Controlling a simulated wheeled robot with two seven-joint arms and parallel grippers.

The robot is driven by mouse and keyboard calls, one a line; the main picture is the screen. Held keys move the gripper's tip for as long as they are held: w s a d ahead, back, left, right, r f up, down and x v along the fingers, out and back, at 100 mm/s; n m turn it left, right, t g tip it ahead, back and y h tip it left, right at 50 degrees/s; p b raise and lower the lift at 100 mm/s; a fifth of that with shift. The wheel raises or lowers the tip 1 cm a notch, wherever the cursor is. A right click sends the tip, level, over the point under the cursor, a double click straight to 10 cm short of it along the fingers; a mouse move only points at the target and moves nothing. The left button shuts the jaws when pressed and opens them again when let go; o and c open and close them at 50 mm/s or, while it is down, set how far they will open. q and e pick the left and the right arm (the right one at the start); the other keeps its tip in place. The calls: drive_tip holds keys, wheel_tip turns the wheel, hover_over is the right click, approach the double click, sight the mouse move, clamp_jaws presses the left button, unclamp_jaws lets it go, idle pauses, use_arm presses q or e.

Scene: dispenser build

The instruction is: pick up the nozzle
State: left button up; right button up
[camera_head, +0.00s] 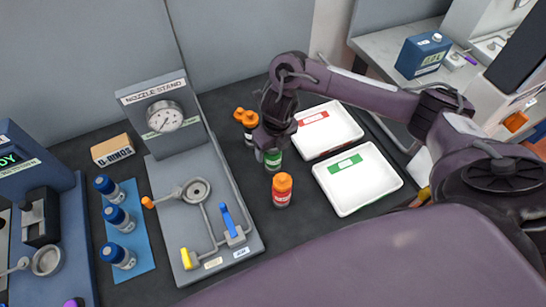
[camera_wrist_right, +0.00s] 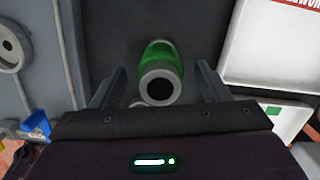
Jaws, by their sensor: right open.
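A small green part with a pale grey ring and a dark round opening (camera_wrist_right: 160,82) stands between the fingers of my right gripper (camera_wrist_right: 158,78) in the right wrist view. In the head view the same green part (camera_head: 273,160) shows just under my right gripper (camera_head: 267,149), which partly hides it. I cannot tell for sure that it is the nozzle. My right gripper is open, with a finger on each side of the part and gaps beside it. A red-labelled bottle with an orange cap (camera_head: 282,188) stands in front of it. My left gripper is not in view.
A red-labelled white tray (camera_head: 345,143) and a green-labelled one (camera_head: 384,182) lie to the right. An orange-topped dark bottle (camera_head: 249,123) stands close behind the gripper. The grey nozzle stand (camera_head: 163,140) with a gauge is left.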

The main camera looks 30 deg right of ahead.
drive_tip(key=shift+w+f, duration=0.2)
drive_tip(key=shift+f, duration=0.9)
drive_tip(key=shift+r, duration=0.1)
drive_tip(key=c, duration=1.4)
clamp_jaws()
drive_tip(key=shift+r, duration=0.1)
